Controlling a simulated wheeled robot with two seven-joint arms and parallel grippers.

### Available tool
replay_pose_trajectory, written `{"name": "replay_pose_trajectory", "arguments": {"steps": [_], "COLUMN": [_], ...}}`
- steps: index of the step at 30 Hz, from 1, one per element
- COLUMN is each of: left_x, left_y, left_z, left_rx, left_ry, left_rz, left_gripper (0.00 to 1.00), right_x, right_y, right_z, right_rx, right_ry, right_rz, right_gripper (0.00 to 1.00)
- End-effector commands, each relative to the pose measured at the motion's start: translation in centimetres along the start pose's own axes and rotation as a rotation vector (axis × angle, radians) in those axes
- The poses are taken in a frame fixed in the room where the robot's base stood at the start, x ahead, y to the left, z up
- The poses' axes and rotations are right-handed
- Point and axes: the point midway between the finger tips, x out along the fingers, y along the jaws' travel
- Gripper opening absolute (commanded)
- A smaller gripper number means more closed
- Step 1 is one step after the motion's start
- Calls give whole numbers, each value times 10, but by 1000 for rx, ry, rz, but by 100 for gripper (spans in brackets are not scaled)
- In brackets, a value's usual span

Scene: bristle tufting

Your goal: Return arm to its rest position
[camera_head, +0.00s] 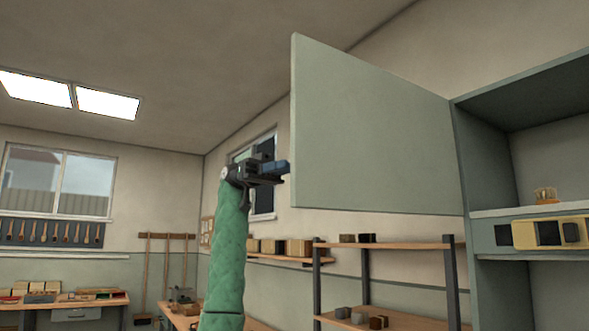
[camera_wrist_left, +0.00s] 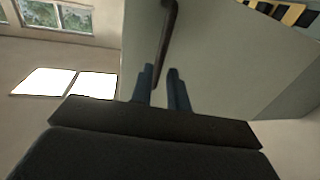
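My left arm, in a green sleeve, reaches up in the head view. Its gripper (camera_head: 284,168) is beside the left edge of a raised, pale green cabinet door (camera_head: 370,130). In the left wrist view the two blue fingers (camera_wrist_left: 161,88) stand apart, with a gap between them. A dark bar handle (camera_wrist_left: 166,40) on the door (camera_wrist_left: 215,60) runs down to the gap between the fingers. It looks narrower than the gap; whether it touches a finger I cannot tell. My right gripper is in neither view.
The open cabinet (camera_head: 530,160) is at the right, with a small orange item (camera_head: 545,195) on its shelf and a yellow and black box (camera_head: 550,233) below. A shelving rack (camera_head: 400,245) stands under the door. Workbenches and a tool rack (camera_head: 50,232) are at the left.

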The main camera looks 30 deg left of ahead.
Motion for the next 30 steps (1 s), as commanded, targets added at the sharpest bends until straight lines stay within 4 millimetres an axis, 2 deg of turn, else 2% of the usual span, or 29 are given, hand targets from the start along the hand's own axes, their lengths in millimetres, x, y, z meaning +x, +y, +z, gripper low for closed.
{"name": "replay_pose_trajectory", "arguments": {"steps": [6, 23, 26, 29, 30], "left_x": [-14, -14, -11, -5, -1], "left_y": [0, -2, -12, -35, -46], "left_z": [1, 2, 14, 43, 59], "left_rx": [-1, -3, -22, -64, -87], "left_ry": [0, 0, -5, -17, -24], "left_rz": [0, -1, -16, -51, -70], "left_gripper": [17, 17, 17, 17, 17], "right_x": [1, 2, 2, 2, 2], "right_y": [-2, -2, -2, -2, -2], "right_z": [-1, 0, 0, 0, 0], "right_rx": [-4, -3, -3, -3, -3], "right_ry": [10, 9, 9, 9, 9], "right_rz": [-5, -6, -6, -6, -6], "right_gripper": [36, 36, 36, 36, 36]}}
